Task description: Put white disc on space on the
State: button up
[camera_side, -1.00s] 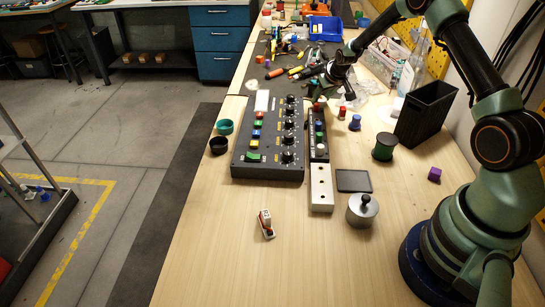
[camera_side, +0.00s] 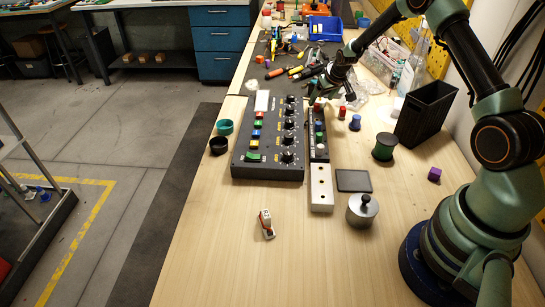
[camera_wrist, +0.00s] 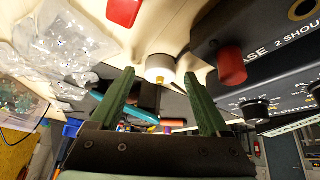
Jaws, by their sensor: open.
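A short white cylinder (camera_wrist: 160,68), likely the white disc, stands on the wooden bench in the wrist view, beyond and between my fingertips. I cannot make it out for sure in the side view. My gripper (camera_wrist: 160,88) is open, with two green fingers apart and nothing held between them. In the side view my gripper (camera_side: 318,92) hangs by the far end of a narrow black strip (camera_side: 312,155) carrying red, blue, green and white round pieces. The strip's far end is partly hidden by my gripper.
A control box (camera_side: 245,162) with knobs and coloured buttons stands left of the strip. A clear plastic bag (camera_wrist: 60,45) lies near my gripper. A black bin (camera_side: 425,112), green spool (camera_side: 384,147) and lidded metal pot (camera_side: 362,210) stand right. The front bench is mostly clear.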

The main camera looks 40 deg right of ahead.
jog(key=a+v, duration=0.1)
jog(key=v, duration=1.1)
jog(key=s+a+r+n+y, duration=0.1)
jog(key=s+a+r, duration=0.5)
jog(key=s+a, duration=0.1)
jog(key=s+a+r+n, duration=0.1)
jog(key=s+a+r, duration=0.6)
jog(key=a, duration=0.3)
jog(key=shift+a+r+n+y, duration=0.3)
jog(key=shift+r+y, duration=0.05)
jog(key=shift+y, duration=0.05)
jog(key=shift+o, duration=0.4)
jog(key=s+a, duration=0.3)
jog(key=s, duration=0.3)
jog(key=shift+s+a+n+y, duration=0.25)
jog(key=shift+s+n+y, duration=0.05)
jog(key=shift+s+n, duration=0.1)
jog(key=shift+w, duration=0.1)
